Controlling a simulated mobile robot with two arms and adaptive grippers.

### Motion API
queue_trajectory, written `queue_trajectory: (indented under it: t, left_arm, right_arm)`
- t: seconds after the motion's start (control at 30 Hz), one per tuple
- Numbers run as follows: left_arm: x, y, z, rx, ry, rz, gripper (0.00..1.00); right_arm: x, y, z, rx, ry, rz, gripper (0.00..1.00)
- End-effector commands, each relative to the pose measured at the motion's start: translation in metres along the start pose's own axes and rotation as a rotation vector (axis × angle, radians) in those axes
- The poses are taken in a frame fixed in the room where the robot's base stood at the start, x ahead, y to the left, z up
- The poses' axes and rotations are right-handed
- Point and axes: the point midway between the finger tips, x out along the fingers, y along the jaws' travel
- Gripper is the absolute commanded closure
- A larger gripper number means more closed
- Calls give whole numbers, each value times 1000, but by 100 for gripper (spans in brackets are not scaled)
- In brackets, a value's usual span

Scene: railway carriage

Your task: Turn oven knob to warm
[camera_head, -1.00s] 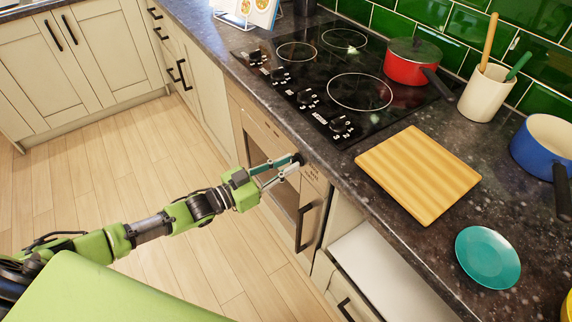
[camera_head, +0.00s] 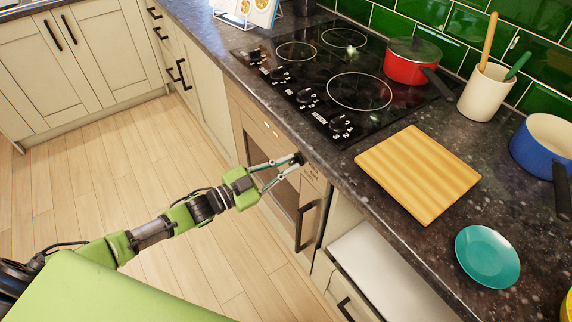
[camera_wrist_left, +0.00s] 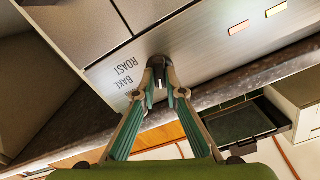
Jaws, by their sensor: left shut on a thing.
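The oven (camera_head: 262,138) is set under the counter, with its steel control panel at the top of its front. The dark oven knob (camera_wrist_left: 158,62) sits on that panel between my left fingertips. My left gripper (camera_head: 298,160) is shut on the knob, and it also shows in the left wrist view (camera_wrist_left: 159,82). The words BAKE and ROAST (camera_wrist_left: 125,73) stand on the panel left of the knob in the wrist view. A word for warm cannot be read, and the fingers partly hide the knob. My right gripper is not in view.
The black hob (camera_head: 325,85) with its own knobs lies above the oven. A red pan (camera_head: 408,66), wooden board (camera_head: 418,175), teal plate (camera_head: 487,257) and blue pan (camera_head: 543,145) stand on the dark counter. The wooden floor (camera_head: 130,180) is clear.

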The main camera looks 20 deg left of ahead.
Motion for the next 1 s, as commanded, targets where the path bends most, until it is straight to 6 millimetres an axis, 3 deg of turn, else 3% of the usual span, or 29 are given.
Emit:
queue_trajectory:
  t: [0.5, 1.0]
  left_arm:
    - [0, 2, 0, 362, 1, 0, 100]
    - [0, 2, 0, 444, 1, 1, 100]
  right_arm:
    - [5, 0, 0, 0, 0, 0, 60]
    - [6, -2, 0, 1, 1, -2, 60]
